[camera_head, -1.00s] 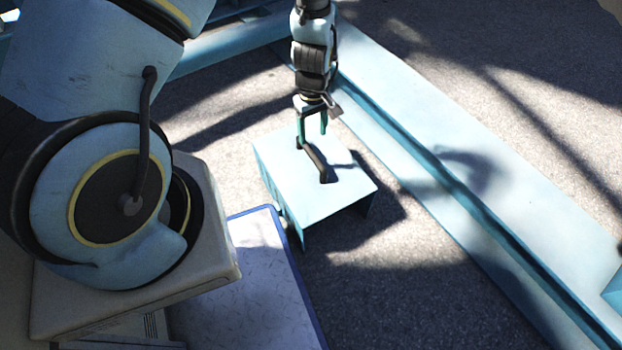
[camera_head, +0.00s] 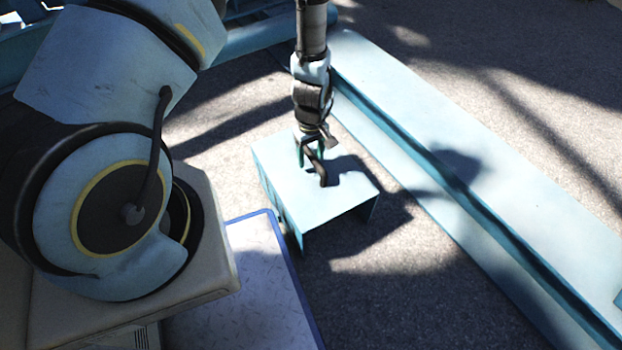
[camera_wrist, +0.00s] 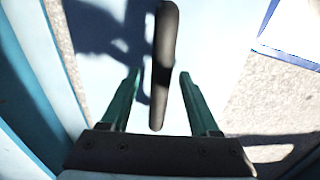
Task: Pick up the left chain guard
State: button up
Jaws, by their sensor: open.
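I take the chain guard (camera_head: 300,213) to be the light-blue box with a flat top, standing on the ground in the middle of the head view. A dark bar handle (camera_head: 321,174) sits on its top. In the wrist view, the handle (camera_wrist: 165,45) runs up the picture between my two green fingers, and the guard's pale top (camera_wrist: 215,40) lies behind it. My gripper (camera_head: 311,158) is open and points down close over the top. The fingers lie on either side of the handle with gaps showing. Whether the tips reach below the handle's top is unclear.
A long light-blue beam (camera_head: 450,130) runs diagonally to the right of the guard. A pale plate with a blue edge (camera_head: 250,275) lies at the near left. Grey ground (camera_head: 400,295) is free at the front right.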

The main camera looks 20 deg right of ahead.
jog(key=shift+c, duration=0.3)
grip_shut()
jog(key=shift+r, duration=0.1)
dwell(0.9)
